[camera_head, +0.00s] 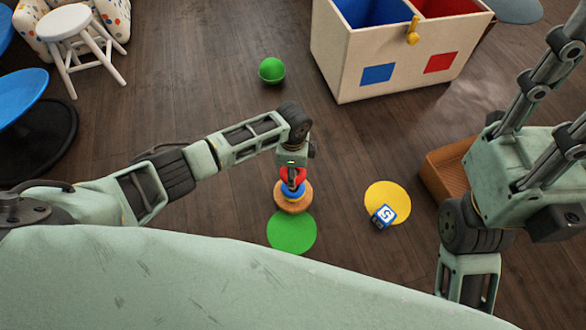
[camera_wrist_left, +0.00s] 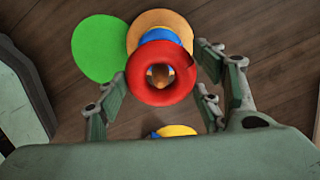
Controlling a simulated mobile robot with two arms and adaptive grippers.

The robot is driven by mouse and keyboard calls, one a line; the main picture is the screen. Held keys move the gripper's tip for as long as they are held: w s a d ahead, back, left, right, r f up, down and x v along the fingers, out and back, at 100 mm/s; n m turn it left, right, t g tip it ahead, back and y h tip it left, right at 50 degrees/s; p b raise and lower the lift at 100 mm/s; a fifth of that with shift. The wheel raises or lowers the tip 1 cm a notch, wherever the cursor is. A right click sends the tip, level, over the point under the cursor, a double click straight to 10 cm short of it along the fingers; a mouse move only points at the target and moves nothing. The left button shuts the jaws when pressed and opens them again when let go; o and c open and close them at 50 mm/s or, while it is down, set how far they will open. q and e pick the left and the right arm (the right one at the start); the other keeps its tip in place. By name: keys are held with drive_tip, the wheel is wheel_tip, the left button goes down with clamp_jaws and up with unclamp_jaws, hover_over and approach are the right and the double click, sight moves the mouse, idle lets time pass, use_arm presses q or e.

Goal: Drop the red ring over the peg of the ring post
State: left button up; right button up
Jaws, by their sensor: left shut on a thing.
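The red ring (camera_head: 287,174) is held by my left gripper (camera_head: 292,178) above the ring post. In the left wrist view the red ring (camera_wrist_left: 140,85) lies between the fingers of my left gripper (camera_wrist_left: 160,85). The ring post has an orange base (camera_head: 292,205) with a blue ring (camera_head: 291,191) on it; the orange base (camera_wrist_left: 150,20) and blue ring (camera_wrist_left: 160,35) are partly covered by the red ring. The orange peg top (camera_wrist_left: 158,76) shows through the red ring's hole. I cannot tell whether the peg has entered it. My right gripper is out of view.
A green disc (camera_head: 292,235) lies just in front of the post. A yellow disc (camera_head: 390,195) with a blue lettered block (camera_head: 383,216) lies to the right.

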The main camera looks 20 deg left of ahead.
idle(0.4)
use_arm(q)
drive_tip(key=o, duration=1.2)
drive_tip(key=shift+r, duration=0.15)
wheel_tip(320, 180, up, 12)
drive_tip(key=shift+f, duration=0.1)
idle(0.5)
